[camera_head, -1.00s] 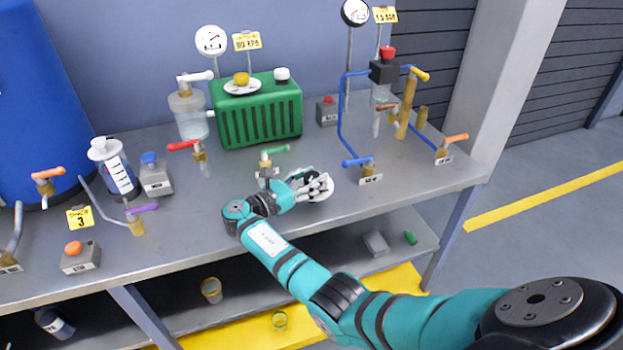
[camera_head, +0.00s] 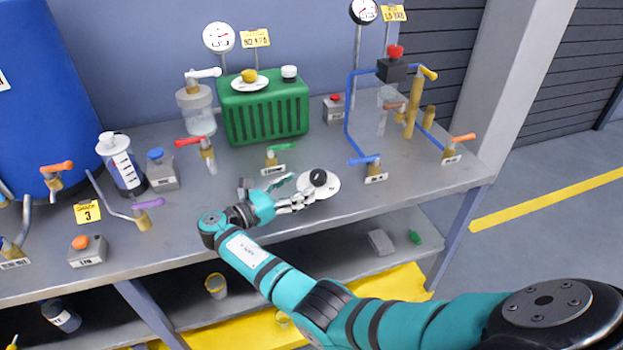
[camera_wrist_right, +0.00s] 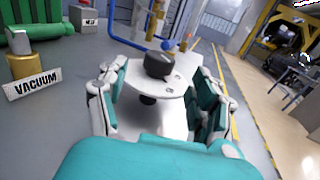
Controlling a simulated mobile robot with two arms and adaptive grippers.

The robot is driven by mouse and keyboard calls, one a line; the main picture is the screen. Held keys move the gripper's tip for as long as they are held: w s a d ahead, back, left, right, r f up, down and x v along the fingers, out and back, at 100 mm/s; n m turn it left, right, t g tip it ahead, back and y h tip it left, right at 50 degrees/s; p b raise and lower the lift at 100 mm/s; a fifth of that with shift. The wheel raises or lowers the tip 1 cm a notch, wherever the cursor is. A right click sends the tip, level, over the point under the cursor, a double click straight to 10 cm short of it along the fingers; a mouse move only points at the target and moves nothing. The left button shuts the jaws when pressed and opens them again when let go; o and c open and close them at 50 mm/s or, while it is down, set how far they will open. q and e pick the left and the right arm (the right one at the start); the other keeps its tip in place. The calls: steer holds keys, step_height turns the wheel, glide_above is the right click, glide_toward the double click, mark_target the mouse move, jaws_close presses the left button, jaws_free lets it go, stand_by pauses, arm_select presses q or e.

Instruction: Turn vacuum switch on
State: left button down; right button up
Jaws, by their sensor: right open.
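A white round plate (camera_head: 329,190) with a black knob (camera_head: 318,178) lies on the bench top near its front edge. My right gripper (camera_head: 296,200) is open just left of the knob, low over the bench. In the right wrist view the black knob (camera_wrist_right: 158,65) and white plate (camera_wrist_right: 150,100) show between and beyond the spread fingers of the right gripper (camera_wrist_right: 157,98). I cannot tell whether the fingers touch the plate. A VACUUM label (camera_wrist_right: 33,80) stands by a brass valve (camera_wrist_right: 28,66), left of the gripper. My left gripper is not in view.
A blue-handled valve (camera_head: 363,161) stands to the right of the plate. The green ribbed unit (camera_head: 264,115) is further back. Bare bench top lies left of my wrist.

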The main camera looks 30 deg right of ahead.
steer(key=a, duration=0.5)
steer(key=shift+s, duration=0.3)
